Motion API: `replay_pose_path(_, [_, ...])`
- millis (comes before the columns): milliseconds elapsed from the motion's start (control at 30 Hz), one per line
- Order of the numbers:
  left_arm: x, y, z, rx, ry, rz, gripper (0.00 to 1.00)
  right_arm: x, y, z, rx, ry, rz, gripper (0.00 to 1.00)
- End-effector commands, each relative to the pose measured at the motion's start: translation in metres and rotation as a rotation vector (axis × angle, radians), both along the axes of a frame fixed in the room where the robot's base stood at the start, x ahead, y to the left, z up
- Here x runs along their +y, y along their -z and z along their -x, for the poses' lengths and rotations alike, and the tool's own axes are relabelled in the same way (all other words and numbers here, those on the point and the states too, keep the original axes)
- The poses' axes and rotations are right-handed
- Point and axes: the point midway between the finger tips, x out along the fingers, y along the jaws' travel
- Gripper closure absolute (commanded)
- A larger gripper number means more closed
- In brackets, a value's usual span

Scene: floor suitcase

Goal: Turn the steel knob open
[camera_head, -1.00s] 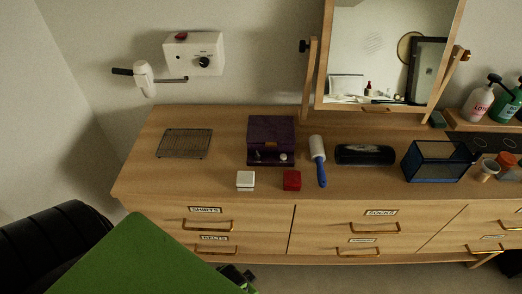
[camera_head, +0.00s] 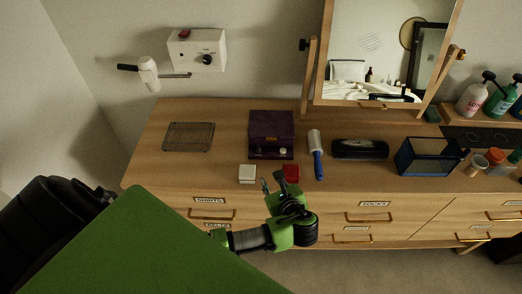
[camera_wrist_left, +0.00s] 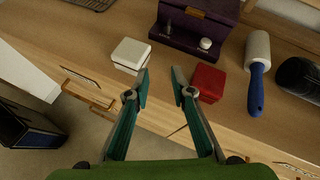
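A purple box (camera_head: 271,128) stands on the wooden dresser, with a low ledge along its front. A small pale, rounded steel knob (camera_head: 283,152) sits on the right part of that ledge; the left wrist view shows the knob (camera_wrist_left: 205,43) at the top, right of centre. My left gripper (camera_head: 272,181) is open and empty at the dresser's front edge, in front of the box and apart from the knob. In the left wrist view its two fingers (camera_wrist_left: 161,80) are spread between a white box (camera_wrist_left: 131,54) and a red box (camera_wrist_left: 207,82). My right gripper is not in view.
A lint roller (camera_head: 317,155) and a black case (camera_head: 360,149) lie right of the purple box. A wire rack (camera_head: 189,137) lies to its left. A blue glass box (camera_head: 427,157) and a mirror (camera_head: 385,55) stand farther right. A white wall box (camera_head: 197,50) has a black knob.

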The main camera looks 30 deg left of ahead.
Motion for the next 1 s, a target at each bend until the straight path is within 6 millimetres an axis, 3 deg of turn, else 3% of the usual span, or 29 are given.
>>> replay_pose_path(100, [0.009,-0.016,-0.021,0.033,0.074,-0.168,0.78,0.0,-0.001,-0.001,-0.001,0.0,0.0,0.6])
replay_pose_path(267, [0.016,-0.018,-0.031,0.047,0.095,-0.219,0.78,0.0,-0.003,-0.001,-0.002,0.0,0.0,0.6])
replay_pose_path(800, [0.089,0.021,-0.09,0.045,0.091,-0.212,0.78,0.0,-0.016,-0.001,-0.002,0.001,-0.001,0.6])
replay_pose_path(1000, [0.103,0.031,-0.103,0.045,0.092,-0.21,0.78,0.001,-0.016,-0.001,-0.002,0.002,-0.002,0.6])
